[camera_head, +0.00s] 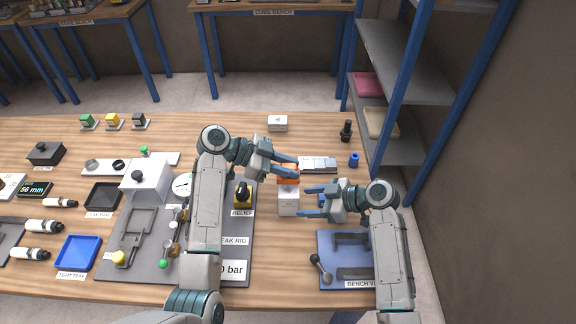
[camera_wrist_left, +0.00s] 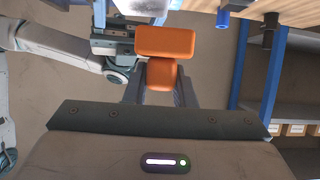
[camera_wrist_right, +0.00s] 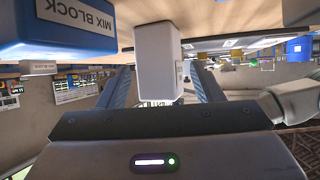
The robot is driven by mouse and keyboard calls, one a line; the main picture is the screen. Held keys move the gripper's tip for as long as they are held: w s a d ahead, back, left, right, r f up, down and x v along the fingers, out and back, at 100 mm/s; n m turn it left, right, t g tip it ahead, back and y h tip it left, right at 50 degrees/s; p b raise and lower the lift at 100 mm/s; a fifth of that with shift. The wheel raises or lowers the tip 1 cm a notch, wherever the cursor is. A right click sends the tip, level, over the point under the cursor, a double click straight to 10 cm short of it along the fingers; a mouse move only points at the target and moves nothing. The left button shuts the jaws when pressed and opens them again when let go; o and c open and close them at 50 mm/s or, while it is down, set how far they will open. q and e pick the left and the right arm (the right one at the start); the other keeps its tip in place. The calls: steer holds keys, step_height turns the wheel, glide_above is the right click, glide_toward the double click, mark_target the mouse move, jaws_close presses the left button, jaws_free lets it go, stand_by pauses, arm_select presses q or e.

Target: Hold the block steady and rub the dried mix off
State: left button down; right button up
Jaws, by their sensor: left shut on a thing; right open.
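My left gripper (camera_head: 287,172) is shut on an orange rubbing piece (camera_head: 288,180), which has a wider part beyond the fingers in the left wrist view (camera_wrist_left: 165,41). It is close above the white block (camera_head: 288,204); I cannot tell whether they touch. The block stands upright on the table and shows plain white in the right wrist view (camera_wrist_right: 158,60). My right gripper (camera_head: 308,201) is open, its fingers pointing left toward the block. In the right wrist view the block appears between the fingertips. I cannot make out dried mix.
A blue piece labelled MIX BLOCK (camera_wrist_right: 75,25) is close beside my right gripper. The blue bench vise plate (camera_head: 328,250) lies in front, the leak rig (camera_head: 235,255) to the left. A pale tray (camera_head: 318,164) and blue cup (camera_head: 354,159) stand behind right.

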mark_target(292, 202)
steer(key=shift+x, duration=2.9)
steer(key=c, duration=0.8)
